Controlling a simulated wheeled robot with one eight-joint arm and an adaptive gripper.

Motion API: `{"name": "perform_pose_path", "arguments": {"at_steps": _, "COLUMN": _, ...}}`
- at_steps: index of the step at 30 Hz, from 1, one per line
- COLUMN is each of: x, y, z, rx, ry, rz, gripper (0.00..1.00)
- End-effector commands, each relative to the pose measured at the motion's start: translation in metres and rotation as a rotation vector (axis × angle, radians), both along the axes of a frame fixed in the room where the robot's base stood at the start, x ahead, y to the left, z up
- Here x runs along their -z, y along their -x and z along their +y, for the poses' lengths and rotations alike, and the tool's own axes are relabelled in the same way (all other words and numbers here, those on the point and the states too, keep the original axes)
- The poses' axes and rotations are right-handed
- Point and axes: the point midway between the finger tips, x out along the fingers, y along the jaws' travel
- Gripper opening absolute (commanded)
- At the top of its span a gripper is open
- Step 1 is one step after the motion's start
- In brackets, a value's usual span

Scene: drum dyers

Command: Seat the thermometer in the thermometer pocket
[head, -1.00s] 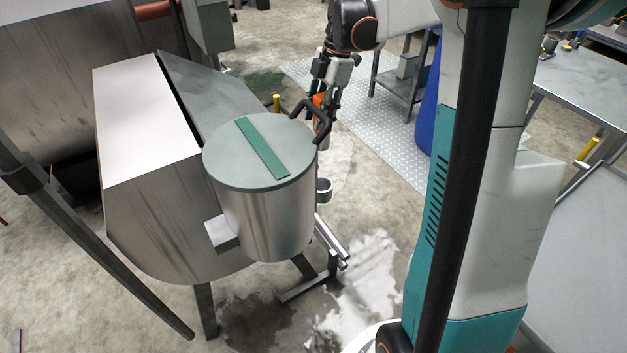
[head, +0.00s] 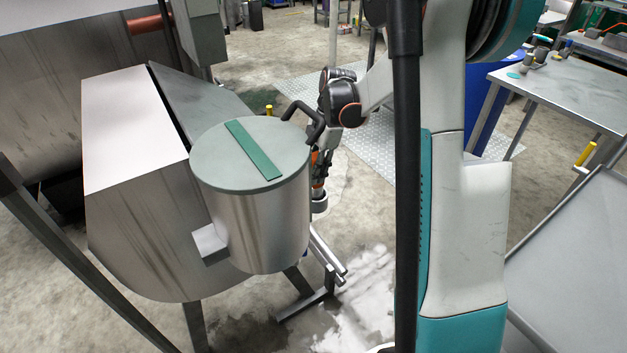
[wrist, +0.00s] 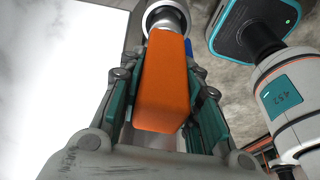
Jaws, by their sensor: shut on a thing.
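The thermometer (wrist: 165,85) shows as an orange block-like body between my fingers. My gripper (wrist: 160,95) is shut on it, with a teal-padded finger on each side. In the head view my gripper (head: 319,178) hangs low beside the right side of the steel drum, partly hidden by it. A small round grey fitting, likely the thermometer pocket (head: 320,205), sits just below the gripper at the drum's side. A round metallic rim (wrist: 166,14) shows beyond the far end of the orange body in the wrist view. Whether the thermometer's tip is inside it is hidden.
The drum's round lid (head: 220,150) has a green strip (head: 254,150) across it. A dark bent handle (head: 303,118) rises close to my wrist. Metal pipes (head: 328,255) and a stand are below. A grey workbench (head: 565,90) stands at the right.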

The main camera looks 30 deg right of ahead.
Motion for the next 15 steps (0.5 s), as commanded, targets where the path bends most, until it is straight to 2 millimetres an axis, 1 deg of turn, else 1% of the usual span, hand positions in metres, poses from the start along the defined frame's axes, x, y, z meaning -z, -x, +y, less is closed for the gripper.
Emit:
{"name": "perform_pose_path", "arguments": {"at_steps": 1, "x": 0.01, "y": 0.0, "z": 0.0, "rx": 0.0, "ry": 0.0, "rz": 0.0, "gripper": 0.0}}
{"name": "perform_pose_path", "arguments": {"at_steps": 3, "x": 0.022, "y": -0.001, "z": 0.0, "rx": 0.0, "ry": -0.001, "rz": 0.0, "gripper": 0.0}}
{"name": "perform_pose_path", "arguments": {"at_steps": 6, "x": 0.031, "y": 0.0, "z": 0.0, "rx": 0.0, "ry": 0.0, "rz": 0.0, "gripper": 0.0}}
{"name": "perform_pose_path", "arguments": {"at_steps": 15, "x": 0.032, "y": 0.0, "z": 0.0, "rx": 0.0, "ry": 0.0, "rz": 0.0, "gripper": 0.0}}
